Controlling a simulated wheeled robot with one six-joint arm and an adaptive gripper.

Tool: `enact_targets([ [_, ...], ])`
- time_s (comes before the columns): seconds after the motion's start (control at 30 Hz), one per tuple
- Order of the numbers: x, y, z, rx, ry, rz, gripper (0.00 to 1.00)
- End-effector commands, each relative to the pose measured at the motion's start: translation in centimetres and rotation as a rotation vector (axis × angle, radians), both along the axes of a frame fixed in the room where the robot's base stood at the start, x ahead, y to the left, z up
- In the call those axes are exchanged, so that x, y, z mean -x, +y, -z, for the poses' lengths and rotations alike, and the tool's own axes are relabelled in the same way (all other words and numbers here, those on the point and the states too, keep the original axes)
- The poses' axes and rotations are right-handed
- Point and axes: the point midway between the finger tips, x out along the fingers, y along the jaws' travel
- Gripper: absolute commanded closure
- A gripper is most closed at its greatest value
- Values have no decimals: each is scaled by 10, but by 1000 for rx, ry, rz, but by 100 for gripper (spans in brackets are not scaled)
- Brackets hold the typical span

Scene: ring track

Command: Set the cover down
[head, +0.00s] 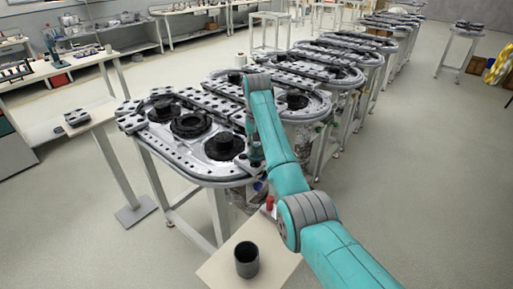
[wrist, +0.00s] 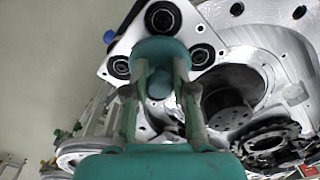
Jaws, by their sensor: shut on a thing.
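Past the cover, a large round metal housing (wrist: 235,98) and a dark toothed ring (wrist: 270,140) show at the right. I cannot tell whether the cover touches anything below.
A dark open cup (head: 247,260) stands on a small pale table (head: 212,270) in front, with a red object (head: 269,203) near it. More track modules (head: 325,75) run back to the right. A small side stand (head: 95,112) is at left.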

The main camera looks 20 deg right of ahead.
Motion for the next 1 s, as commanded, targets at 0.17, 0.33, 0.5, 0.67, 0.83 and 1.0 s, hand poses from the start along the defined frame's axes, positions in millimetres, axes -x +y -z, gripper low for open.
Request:
enact_targets([
  [0.17,0,0,3,0,1,0,62],
  [0.33,0,0,3,0,1,0,50],
  [0.5,0,0,2,0,1,0,50],
  [0.67,-1,-1,-7,0,-1,0,50],
  [0.83,-3,-2,-35,0,-3,0,50],
  [1.0,-13,-4,-68,0,-1,0,50],
])
